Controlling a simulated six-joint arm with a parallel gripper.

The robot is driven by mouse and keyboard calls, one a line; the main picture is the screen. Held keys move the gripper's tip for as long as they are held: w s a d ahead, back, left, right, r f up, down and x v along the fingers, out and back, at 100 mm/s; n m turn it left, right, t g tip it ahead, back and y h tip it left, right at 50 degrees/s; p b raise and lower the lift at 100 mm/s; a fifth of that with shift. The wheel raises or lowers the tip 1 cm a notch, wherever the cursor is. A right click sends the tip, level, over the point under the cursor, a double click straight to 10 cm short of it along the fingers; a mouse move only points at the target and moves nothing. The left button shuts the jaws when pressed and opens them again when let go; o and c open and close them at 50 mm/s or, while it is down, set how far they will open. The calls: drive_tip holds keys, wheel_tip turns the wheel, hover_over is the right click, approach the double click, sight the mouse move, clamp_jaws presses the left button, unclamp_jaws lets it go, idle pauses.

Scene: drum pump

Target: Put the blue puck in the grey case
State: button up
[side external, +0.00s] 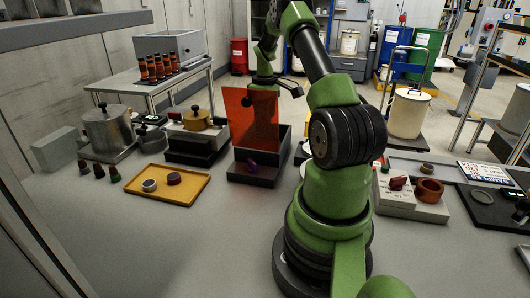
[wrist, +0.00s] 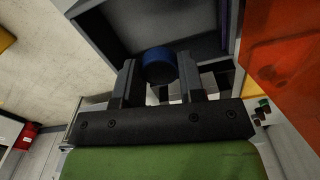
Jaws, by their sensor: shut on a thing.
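The blue puck (wrist: 158,66) sits between the fingertips of my gripper (wrist: 157,82) in the wrist view. My gripper is shut on it. The grey case (wrist: 112,30) fills the top of the wrist view, its open inside behind the puck. I cannot tell whether the puck is above its rim or inside. In the side external view the case (side external: 284,158) is a dark grey box with an orange see-through panel (side external: 250,122) standing at it. My gripper and the puck are largely hidden behind that panel there.
The orange panel (wrist: 285,65) is close on the right in the wrist view. A pot (side external: 108,130) stands further left.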

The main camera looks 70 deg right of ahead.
wheel_tip(320, 180, down, 10)
drive_tip(key=shift+f, duration=0.1)
idle(0.4)
drive_tip(key=shift+f, duration=0.2)
drive_tip(key=o, duration=0.9)
drive_tip(key=shift+r, duration=0.15)
wheel_tip(320, 180, up, 12)
drive_tip(key=shift+r, duration=0.1)
